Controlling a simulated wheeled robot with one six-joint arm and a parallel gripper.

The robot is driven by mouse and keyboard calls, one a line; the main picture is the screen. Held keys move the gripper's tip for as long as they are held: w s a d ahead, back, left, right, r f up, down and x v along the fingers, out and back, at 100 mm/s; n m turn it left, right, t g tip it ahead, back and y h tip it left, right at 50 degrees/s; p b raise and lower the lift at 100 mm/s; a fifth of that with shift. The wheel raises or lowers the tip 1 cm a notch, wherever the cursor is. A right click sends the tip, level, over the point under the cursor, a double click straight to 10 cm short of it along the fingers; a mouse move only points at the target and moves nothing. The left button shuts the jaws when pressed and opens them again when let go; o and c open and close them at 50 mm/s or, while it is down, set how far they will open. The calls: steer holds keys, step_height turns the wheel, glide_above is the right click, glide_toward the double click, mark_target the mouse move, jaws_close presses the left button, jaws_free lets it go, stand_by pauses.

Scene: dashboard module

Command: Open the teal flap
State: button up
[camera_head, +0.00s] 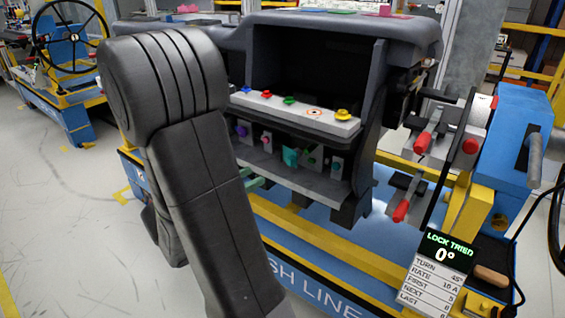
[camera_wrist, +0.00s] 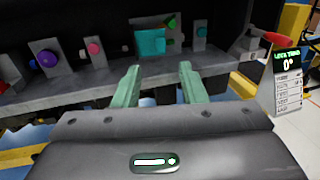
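The teal flap (camera_wrist: 150,41) is a small teal square on the lower row of the dashboard module, near the top middle of the wrist view. It also shows in the head view (camera_head: 290,157), and it looks closed, though this is hard to tell. My gripper (camera_wrist: 160,68) has two pale green fingers standing apart with nothing between them. They point toward the module, just below and in front of the flap, and do not seem to touch it. In the head view the fingertips (camera_head: 255,183) show small beside my dark arm, left of the flap.
A purple knob (camera_wrist: 47,58) and a pink knob (camera_wrist: 93,49) are left of the flap; a green knob (camera_wrist: 171,22) is close by. A grey ledge (camera_head: 300,179) runs below. Red-handled levers (camera_head: 401,210) stand at the right beside a display (camera_head: 445,252) reading "LOCK TRIED 0°".

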mark_target(288, 159)
steer(key=b+x, duration=0.1)
steer(key=x, duration=1)
steer(key=shift+w+d, duration=0.15)
steer(key=shift+d, duration=0.05)
jaws_close()
